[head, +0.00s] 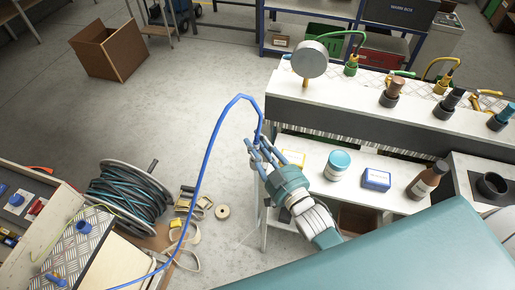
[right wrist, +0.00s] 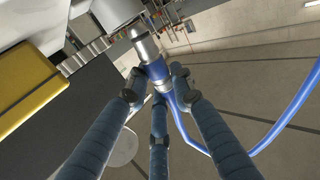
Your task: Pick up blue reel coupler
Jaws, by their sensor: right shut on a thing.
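My right gripper (head: 262,158) is shut on the blue reel coupler and holds it in the air at the left end of the white bench. In the right wrist view the coupler (right wrist: 156,70) shows a blue body and a silver metal tip, with the fingers of my right gripper (right wrist: 155,90) around it. In the head view the fingers mostly hide the coupler. The blue hose (head: 210,145) rises from the grip, arches over and runs down to the lower left. It also shows in the wrist view (right wrist: 293,112). My left gripper is not in view.
A raised grey rail (head: 345,115) holds several couplers. Below it, a blue-lidded jar (head: 337,165), a blue box (head: 376,179) and a brown bottle (head: 428,180) stand on the white bench. A hose reel (head: 125,195) stands at left.

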